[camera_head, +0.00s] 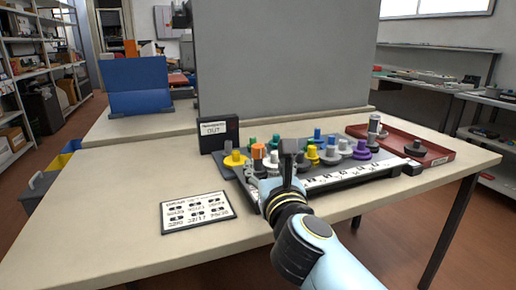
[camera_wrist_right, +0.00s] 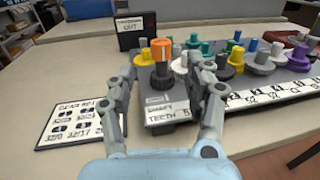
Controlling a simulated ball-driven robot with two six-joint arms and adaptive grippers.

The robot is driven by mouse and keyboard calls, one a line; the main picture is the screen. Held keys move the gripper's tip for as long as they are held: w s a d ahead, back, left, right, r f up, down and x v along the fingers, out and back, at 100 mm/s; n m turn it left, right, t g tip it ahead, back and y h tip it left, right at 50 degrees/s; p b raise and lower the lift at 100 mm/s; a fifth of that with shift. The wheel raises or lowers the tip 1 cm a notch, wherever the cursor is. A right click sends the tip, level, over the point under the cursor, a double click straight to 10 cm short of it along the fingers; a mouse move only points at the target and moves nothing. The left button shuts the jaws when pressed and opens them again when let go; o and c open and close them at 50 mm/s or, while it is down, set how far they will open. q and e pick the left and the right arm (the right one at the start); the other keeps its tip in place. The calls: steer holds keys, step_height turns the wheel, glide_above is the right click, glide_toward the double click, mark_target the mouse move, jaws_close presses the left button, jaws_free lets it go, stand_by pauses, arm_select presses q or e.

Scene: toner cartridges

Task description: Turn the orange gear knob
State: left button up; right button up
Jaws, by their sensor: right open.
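The orange gear knob (camera_wrist_right: 162,49) stands upright on the dark gear board (camera_wrist_right: 290,78), with a dark gear under its orange top. It also shows in the head view (camera_head: 258,150), just left of and beyond my right gripper (camera_head: 287,165). In the right wrist view my right gripper (camera_wrist_right: 162,72) is open, with one finger on each side of the knob in the picture. I see no clear contact, and the depth between fingers and knob is hard to tell. My left gripper is not in view.
Several yellow, green, blue, white and purple gears (camera_head: 362,150) crowd the board beside the knob. A black "OUT" sign box (camera_head: 218,134) stands behind it. A printed card (camera_head: 196,212) lies at left, and a red tray (camera_head: 440,153) at right.

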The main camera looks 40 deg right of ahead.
mark_target(259, 150)
steer(key=x, duration=1)
steer(key=shift+w+d+f, duration=0.1)
steer(key=shift+w+d, duration=0.05)
steer(key=shift+w, duration=0.1)
steer(key=shift+c, duration=0.4)
jaws_close()
steer(key=shift+f, duration=0.1)
